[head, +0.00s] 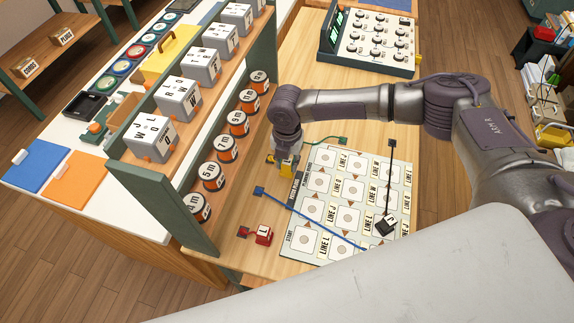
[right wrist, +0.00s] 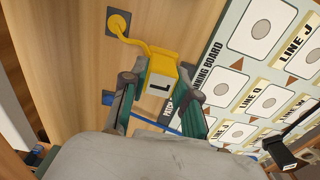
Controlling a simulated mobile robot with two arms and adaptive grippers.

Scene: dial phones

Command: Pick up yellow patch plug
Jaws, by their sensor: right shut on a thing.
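The yellow patch plug (right wrist: 162,72) is a small yellow block with a letter on its pale face. It sits between the two fingers of my right gripper (right wrist: 159,88), which is shut on it. A yellow cord runs from it to a dark square plate (right wrist: 118,24) on the wood. In the head view the plug (head: 287,168) shows below my right gripper (head: 287,158), at the left edge of the planning board (head: 316,167). I cannot tell whether the plug touches the table. My left gripper is not in view.
A red plug (head: 263,236) lies left of the board. A blue cord (head: 305,217) crosses the board, and a black plug (head: 386,224) rests on it. A green-framed shelf (head: 190,215) with orange spools stands close left. A dial panel (head: 372,42) is at the back.

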